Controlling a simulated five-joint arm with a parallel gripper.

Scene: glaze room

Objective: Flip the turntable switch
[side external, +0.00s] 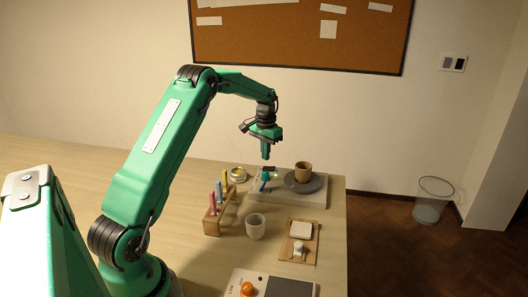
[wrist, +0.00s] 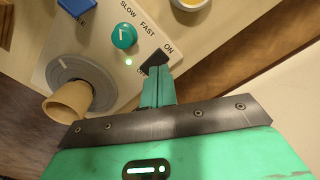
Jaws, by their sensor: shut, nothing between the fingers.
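The turntable unit is a pale box (side external: 310,200) at the table's right side, bearing a grey round plate (side external: 313,184) with a tan cup (side external: 302,172) on it. In the wrist view, its black switch (wrist: 153,59) sits beside an ON label, near a green knob (wrist: 124,36) marked SLOW and FAST. A small green light (wrist: 128,62) glows beside the knob. My gripper (side external: 265,157) points down over the switch end of the box. Its green fingers (wrist: 158,72) are shut and empty, with tips at the switch's near edge in the picture. I cannot tell whether they touch it.
A small round dish (side external: 238,174) sits behind. A wooden board (side external: 283,252) with white items and a panel with an orange knob (side external: 248,289) lie in front.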

